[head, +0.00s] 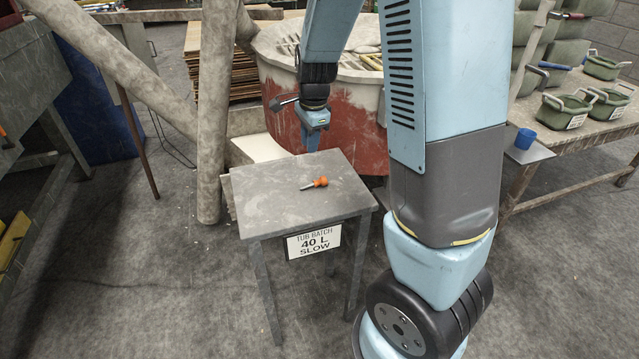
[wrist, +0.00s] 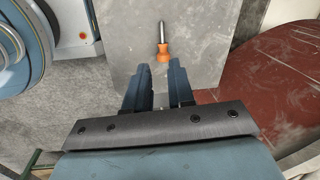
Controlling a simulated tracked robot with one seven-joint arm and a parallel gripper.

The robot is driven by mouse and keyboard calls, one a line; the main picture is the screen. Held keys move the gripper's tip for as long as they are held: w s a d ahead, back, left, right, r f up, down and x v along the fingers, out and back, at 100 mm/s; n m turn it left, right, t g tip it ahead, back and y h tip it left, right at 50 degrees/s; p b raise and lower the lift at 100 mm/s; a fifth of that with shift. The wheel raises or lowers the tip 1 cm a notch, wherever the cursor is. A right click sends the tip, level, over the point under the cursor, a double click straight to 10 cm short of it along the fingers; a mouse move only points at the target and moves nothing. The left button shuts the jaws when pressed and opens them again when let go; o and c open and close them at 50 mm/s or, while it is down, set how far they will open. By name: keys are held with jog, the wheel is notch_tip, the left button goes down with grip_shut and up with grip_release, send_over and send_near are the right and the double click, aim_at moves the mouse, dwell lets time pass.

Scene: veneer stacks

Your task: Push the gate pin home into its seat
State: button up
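The gate pin (head: 315,183), a short metal shaft with an orange handle, lies on its side on the small grey table. In the wrist view the pin (wrist: 162,50) lies just beyond my fingertips, orange end toward me. My gripper (head: 310,148) hangs near the table's back edge, pointing down, by the red tub (head: 330,125). In the wrist view my gripper (wrist: 159,66) has its two dark fingers apart with nothing between them. I cannot make out the pin's seat in either view.
The grey table (head: 270,210) carries a sign (head: 314,242) reading "TUB BATCH 40 L SLOW". A thick grey post (head: 213,110) stands left of the tub. A bench at right holds green bins (head: 566,108) and a blue cup (head: 525,139). The tabletop around the pin is clear.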

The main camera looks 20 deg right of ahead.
aim_at(307, 186)
jog(key=shift+m, duration=0.7)
jog(key=w+f, duration=0.1)
jog(key=f, duration=0.4)
jog(key=w+f, duration=0.1)
jog(key=f, duration=0.5)
jog(key=w+f, duration=0.1)
jog(key=f, duration=0.4)
jog(key=shift+f, duration=0.25)
grip_shut()
